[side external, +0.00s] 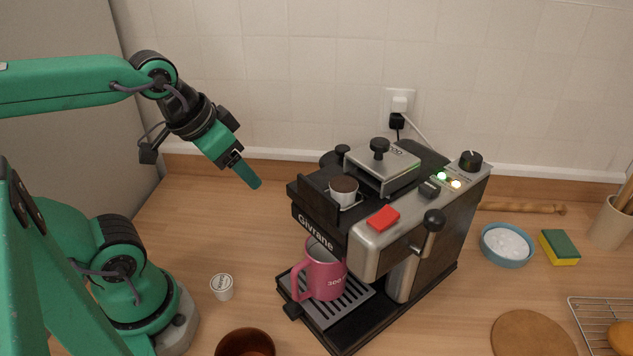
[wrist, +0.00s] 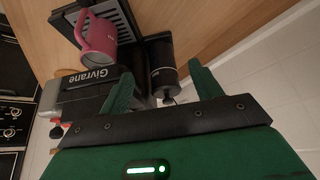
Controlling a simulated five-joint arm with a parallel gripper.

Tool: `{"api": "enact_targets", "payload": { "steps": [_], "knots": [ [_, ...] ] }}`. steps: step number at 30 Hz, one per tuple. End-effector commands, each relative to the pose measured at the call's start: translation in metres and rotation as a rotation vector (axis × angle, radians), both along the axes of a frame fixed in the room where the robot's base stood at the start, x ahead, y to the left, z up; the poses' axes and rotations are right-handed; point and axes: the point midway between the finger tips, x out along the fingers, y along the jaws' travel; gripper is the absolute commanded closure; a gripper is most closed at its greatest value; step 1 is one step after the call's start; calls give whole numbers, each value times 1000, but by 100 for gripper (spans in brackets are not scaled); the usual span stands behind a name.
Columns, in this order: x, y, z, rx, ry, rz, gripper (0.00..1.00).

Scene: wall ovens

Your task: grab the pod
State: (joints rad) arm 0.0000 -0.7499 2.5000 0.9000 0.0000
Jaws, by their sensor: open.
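A small white pod (side external: 222,287) with a printed lid stands on the counter, left of the coffee machine (side external: 420,250), in the side view. A second small white cup with a brown top (side external: 343,188) sits in the opening at the top front of the machine. My gripper (side external: 248,178) is raised above the counter, left of the machine and well above the white pod. Its two green fingers are apart and empty in the wrist view (wrist: 163,88). I cannot make out the white pod in the wrist view.
A pink mug (side external: 325,272) stands on the drip tray (side external: 349,306). A brown bowl (side external: 245,343) is at the front edge. A blue bowl (side external: 507,247), a sponge (side external: 560,247) and a wire rack (side external: 597,318) are right. The counter behind the white pod is clear.

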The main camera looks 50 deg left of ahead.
Motion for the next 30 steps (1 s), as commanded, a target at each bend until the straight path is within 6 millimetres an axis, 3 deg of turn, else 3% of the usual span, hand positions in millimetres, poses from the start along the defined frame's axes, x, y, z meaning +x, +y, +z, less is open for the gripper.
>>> {"api": "enact_targets", "payload": {
  "steps": [5,10,27,30],
  "knots": [
    [0,0,2,0,-1,0,36],
    [1,0,17,0,-4,0,36],
    [1,0,143,-1,-1,0,36],
    [12,-10,143,-20,49,-1,36]
  ]
}}
